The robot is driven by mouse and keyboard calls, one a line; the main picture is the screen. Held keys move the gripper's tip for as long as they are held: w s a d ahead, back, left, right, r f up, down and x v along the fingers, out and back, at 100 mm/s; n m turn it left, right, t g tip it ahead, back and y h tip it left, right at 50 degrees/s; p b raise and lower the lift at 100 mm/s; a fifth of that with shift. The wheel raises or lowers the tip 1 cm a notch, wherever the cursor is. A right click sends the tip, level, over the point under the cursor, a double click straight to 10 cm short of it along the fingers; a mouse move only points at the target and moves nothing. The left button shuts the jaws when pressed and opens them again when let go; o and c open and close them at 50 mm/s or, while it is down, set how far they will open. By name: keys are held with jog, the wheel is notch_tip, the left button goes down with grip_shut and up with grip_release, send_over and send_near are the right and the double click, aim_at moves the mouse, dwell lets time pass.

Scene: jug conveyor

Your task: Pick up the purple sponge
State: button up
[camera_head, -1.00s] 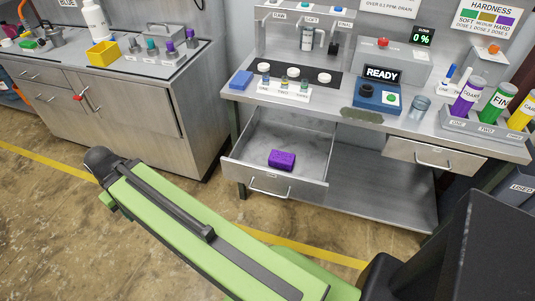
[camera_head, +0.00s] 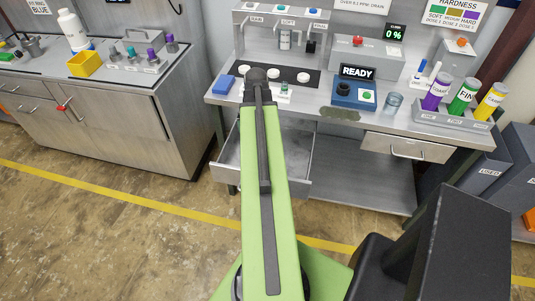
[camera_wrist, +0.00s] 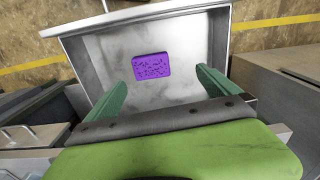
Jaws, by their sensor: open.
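The purple sponge (camera_wrist: 150,66) lies flat in the open metal drawer (camera_wrist: 190,38) in the wrist view. It shows whole there, between and a little beyond my gripper's (camera_wrist: 161,78) two green fingers. The fingers are spread apart and empty, and nothing is between them. The height of the fingers above the drawer floor is hard to judge. In the head view my arm covers the sponge, and parts of the open drawer (camera_head: 299,155) show on both sides of the arm. My gripper itself is hidden in the head view.
The steel workbench (camera_head: 330,128) holds a blue sponge (camera_head: 223,84), a READY device (camera_head: 356,93), a glass (camera_head: 392,103) and a rack of coloured bottles (camera_head: 455,120). A closed drawer (camera_head: 407,148) is on the right. A cabinet (camera_head: 130,125) stands on the left, with floor between.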

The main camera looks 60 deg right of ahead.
jog(key=shift+m, duration=0.4)
jog(key=f+b, duration=0.4)
jog(key=s+d+f+b, duration=0.1)
jog(key=f+b, duration=0.3)
jog(key=s+d+f+b, duration=0.1)
jog(key=f+b, duration=0.3)
jog(key=shift+s+b, duration=0.2)
jog(key=shift+b, duration=0.1)
jog(key=f+b, duration=0.5)
jog(key=shift+w+d+f, duration=0.15)
jog(key=shift+w, duration=0.05)
jog(key=shift+r, duration=0.2)
